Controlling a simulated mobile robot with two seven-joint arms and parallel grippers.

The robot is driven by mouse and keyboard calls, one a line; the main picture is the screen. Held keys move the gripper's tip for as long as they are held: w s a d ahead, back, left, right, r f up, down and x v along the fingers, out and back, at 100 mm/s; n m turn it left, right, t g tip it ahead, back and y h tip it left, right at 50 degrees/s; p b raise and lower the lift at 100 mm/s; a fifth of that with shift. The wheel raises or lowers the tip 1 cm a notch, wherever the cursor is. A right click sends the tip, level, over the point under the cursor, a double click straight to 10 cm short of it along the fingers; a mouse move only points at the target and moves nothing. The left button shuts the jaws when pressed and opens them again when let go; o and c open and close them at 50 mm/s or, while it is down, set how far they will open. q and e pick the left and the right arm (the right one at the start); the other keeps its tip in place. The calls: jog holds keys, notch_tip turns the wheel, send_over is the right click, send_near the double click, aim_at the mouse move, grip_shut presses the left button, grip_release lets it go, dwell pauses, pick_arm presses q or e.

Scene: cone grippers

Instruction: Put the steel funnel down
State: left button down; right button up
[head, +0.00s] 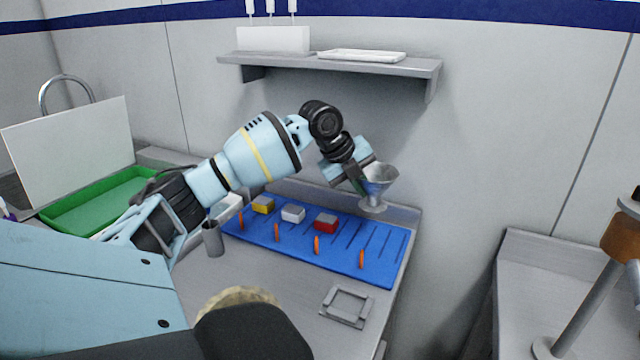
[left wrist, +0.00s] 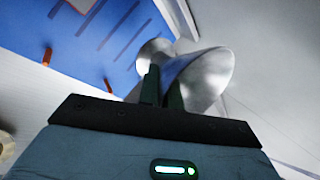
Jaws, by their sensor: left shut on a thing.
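The steel funnel (head: 379,183) is a shiny metal cone on a short stem with a round foot. It is upright in the head view, over the far right corner of the blue mat (head: 385,242). My left gripper (head: 360,182) is shut on the steel funnel and reaches it from the left. In the left wrist view the funnel (left wrist: 207,75) shows beyond the two dark fingers (left wrist: 162,88), with the mat (left wrist: 115,40) behind it. I cannot tell whether its foot touches the mat. My right gripper is not in view.
On the mat stand a yellow block (head: 263,205), a white block (head: 293,213), a red block (head: 326,222) and several orange pegs (head: 317,245). A grey square frame (head: 346,307) and a grey cup (head: 213,239) are on the counter. A shelf (head: 340,66) hangs above.

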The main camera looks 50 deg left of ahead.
pick_arm(q)
jog(key=shift+a+f, duration=0.1)
jog(key=shift+f, duration=4.8)
jog(key=c, duration=1.6)
grip_release()
jog(key=shift+f, duration=0.15)
jog(key=v, duration=1.2)
